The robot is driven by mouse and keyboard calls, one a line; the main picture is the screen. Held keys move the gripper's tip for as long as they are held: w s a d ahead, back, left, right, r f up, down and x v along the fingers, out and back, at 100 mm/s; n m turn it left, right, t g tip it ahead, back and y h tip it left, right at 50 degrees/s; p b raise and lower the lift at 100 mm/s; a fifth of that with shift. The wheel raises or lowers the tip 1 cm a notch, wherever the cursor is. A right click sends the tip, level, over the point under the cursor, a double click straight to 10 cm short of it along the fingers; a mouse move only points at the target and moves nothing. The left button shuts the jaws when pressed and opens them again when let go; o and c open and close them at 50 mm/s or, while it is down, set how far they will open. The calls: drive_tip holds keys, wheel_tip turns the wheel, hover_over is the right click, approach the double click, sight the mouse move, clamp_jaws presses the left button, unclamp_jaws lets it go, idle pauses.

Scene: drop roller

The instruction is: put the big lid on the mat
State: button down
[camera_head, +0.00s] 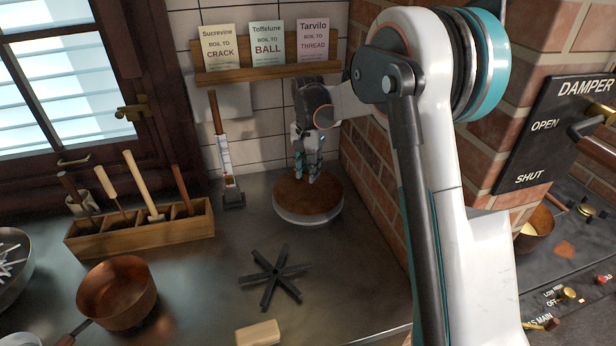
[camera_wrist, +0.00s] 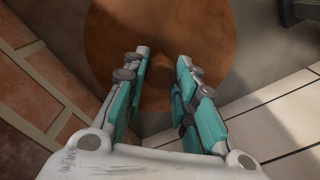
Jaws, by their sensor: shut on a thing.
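The big lid (camera_head: 300,200) is a wide round copper-brown disc with a pale rim, in the back corner of the counter in the head view. It also fills the upper middle of the wrist view (camera_wrist: 110,50). My gripper (camera_head: 308,178) points down over the middle of the lid, and in the wrist view (camera_wrist: 162,58) its two fingers stand apart on either side of the centre. It is shut on the lid at its middle; the gripped part is mostly hidden. The lid looks level, at or near the counter; I cannot tell whether it touches. I cannot make out a mat.
A black star-shaped trivet (camera_head: 274,275) lies in front of the lid. A copper pan (camera_head: 117,292), a wooden tool rack (camera_head: 140,232) and a pale block (camera_head: 258,333) are left and in front. A brush-like tool (camera_head: 224,160) leans behind. Brick wall (camera_head: 372,190) is close right.

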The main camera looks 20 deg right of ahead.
wheel_tip(320, 180, down, 2)
drive_tip(key=shift+f, duration=0.1)
drive_tip(key=c, duration=1.3)
unclamp_jaws()
